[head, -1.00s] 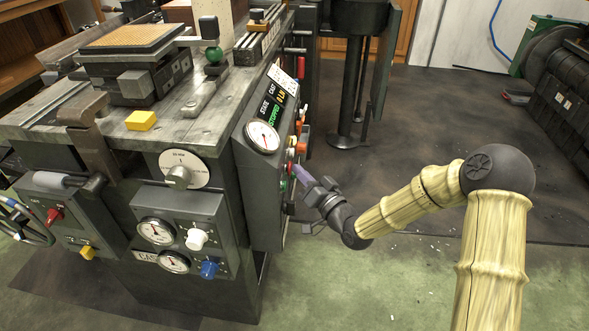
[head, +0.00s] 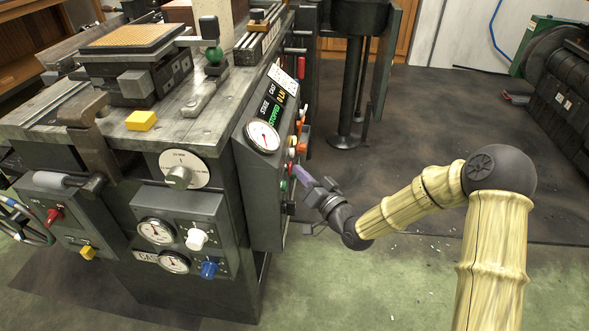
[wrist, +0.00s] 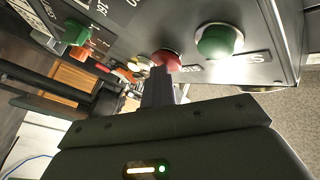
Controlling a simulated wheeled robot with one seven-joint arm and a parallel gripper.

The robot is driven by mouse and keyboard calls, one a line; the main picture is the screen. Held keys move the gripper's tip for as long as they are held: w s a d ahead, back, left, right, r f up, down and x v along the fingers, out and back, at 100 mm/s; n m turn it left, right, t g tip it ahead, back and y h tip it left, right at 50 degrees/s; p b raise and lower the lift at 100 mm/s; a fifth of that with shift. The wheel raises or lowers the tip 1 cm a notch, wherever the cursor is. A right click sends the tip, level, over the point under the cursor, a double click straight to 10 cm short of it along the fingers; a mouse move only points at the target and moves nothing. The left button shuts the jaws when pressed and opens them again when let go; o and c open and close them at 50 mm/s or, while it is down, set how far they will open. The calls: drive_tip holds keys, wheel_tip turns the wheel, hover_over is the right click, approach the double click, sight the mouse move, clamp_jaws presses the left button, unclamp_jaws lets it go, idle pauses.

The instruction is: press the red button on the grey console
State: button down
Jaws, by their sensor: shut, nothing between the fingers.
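The grey console (head: 265,185) is the side panel of the machine, with a dial and a display above its row of buttons. The red button (wrist: 167,60) shows in the wrist view, partly hidden behind my fingertips. A larger green button (wrist: 218,41) sits to its right. In the head view the red button is small, beside my gripper's tip. My gripper (head: 301,175) is shut and empty, its fingers pointing at the panel close to the red button. The wrist view also shows the shut fingers (wrist: 159,78) just in front of it. I cannot tell whether they touch.
A pale yellowish button (wrist: 138,63) and an orange knob (wrist: 117,75) lie left of the red button. A green switch (wrist: 76,33) is further left. A machine with gauges and knobs (head: 185,235) fills the left. Open floor (head: 400,270) lies around my arm.

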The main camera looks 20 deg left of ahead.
drive_tip(key=w+d, duration=0.1)
drive_tip(key=d, duration=0.5)
drive_tip(key=shift+w, duration=0.2)
drive_tip(key=shift+p, duration=0.3)
idle(0.5)
